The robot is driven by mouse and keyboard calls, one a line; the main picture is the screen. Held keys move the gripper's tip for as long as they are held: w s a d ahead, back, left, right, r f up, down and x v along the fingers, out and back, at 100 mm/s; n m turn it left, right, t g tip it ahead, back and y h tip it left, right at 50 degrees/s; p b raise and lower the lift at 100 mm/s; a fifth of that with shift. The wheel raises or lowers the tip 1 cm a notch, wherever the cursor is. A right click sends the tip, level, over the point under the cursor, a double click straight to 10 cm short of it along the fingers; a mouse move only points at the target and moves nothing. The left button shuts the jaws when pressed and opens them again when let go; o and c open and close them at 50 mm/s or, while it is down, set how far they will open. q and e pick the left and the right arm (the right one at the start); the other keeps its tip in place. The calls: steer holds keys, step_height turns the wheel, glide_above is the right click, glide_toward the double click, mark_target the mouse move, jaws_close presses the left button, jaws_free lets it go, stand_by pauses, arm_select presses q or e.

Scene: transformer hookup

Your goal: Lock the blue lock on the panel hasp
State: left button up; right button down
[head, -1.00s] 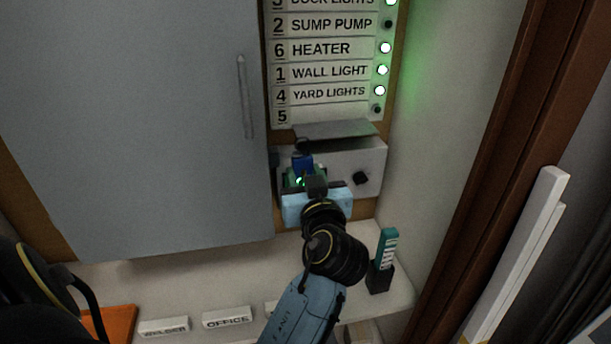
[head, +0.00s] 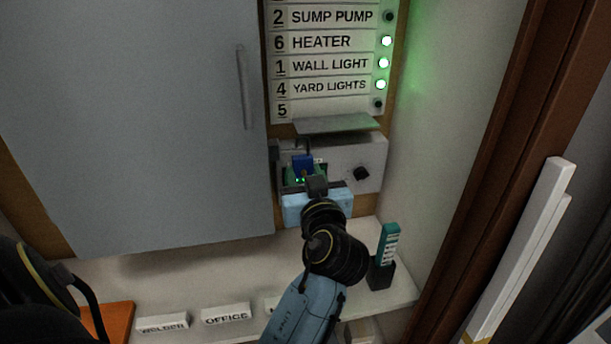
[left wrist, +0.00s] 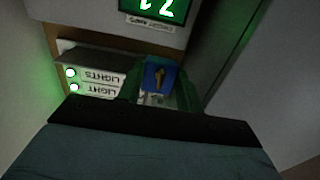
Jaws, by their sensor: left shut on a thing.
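The blue lock (head: 303,163) is upright in front of the left part of a pale box below the label panel. Its dark shackle points up, and I cannot tell whether it is through anything. My left gripper (head: 302,180) is shut on the lock. In the left wrist view the lock (left wrist: 160,78) sits between the green fingers, with a brownish, key-like mark on its face. I cannot make out the panel hasp clearly; the gripper and lock cover part of that area. My right gripper is not in view.
The pale box (head: 345,155) has a black knob (head: 361,174) and a grey flap (head: 337,124) above it. A large grey door (head: 140,120) is at left. A teal labelled tag (head: 389,243) stands in a black holder on the shelf. Name plates (head: 226,314) sit at the front.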

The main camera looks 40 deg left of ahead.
arm_select(q)
steer(key=shift+f, duration=0.25)
steer(key=o, duration=1.2)
steer(key=shift+c, duration=0.2)
steer(key=shift+b+v, duration=1.25)
steer(key=shift+v, duration=1.15)
steer(key=shift+s+a+f, duration=0.1)
